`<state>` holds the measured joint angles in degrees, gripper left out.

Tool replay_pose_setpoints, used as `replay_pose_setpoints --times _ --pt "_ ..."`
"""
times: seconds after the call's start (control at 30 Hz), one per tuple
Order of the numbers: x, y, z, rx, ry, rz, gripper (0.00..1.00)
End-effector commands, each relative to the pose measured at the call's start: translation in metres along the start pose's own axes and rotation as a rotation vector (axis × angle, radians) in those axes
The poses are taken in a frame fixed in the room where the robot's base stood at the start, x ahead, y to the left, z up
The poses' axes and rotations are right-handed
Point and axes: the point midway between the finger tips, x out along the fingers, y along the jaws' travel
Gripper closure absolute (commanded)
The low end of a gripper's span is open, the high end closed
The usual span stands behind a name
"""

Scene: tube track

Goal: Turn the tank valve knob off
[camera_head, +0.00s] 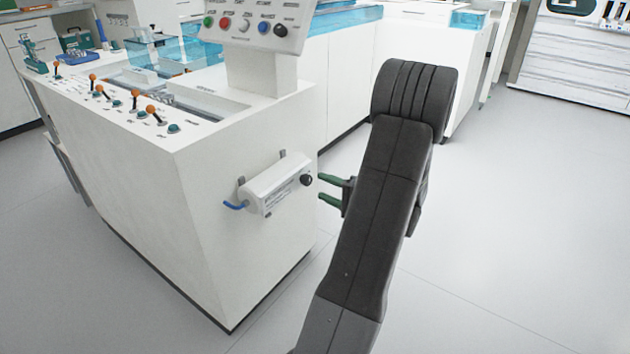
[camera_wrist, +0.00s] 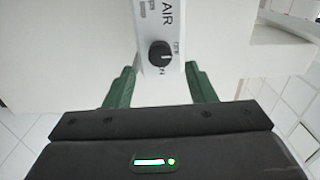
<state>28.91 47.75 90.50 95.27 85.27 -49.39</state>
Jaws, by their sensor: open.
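The tank valve knob (camera_head: 306,180) is a small black round knob on the right end of a white tank (camera_head: 275,187) mounted on the side of a white cabinet. In the wrist view the knob (camera_wrist: 160,54) sits on a white face marked "AIR", with small lettering around it, partly readable as "OFF" and "ON". My gripper (camera_head: 324,188) has green fingers, is open, and points left at the knob with a small gap. In the wrist view my gripper (camera_wrist: 160,82) has one finger on each side, below the knob, and nothing between them.
The white cabinet (camera_head: 235,240) carries orange-tipped levers (camera_head: 135,100) and a panel of coloured buttons (camera_head: 245,25). A blue hose (camera_head: 235,206) leaves the tank's left end. Brackets hold the tank to the cabinet. The grey floor to the right is clear.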

Motion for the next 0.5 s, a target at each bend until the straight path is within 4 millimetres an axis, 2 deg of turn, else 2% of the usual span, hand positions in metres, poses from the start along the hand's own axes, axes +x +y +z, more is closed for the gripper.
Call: replay_pose_setpoints --times 0.03,0.2,0.4,0.5 --pt "-0.014 -0.003 -0.001 0.004 0.006 0.0 0.5" --pt "-0.051 -0.002 -0.001 0.003 0.005 0.0 0.5" --pt "-0.078 -0.001 0.0 0.003 0.002 0.001 0.5" --pt "-0.085 0.0 0.0 0.002 0.001 0.001 0.5"
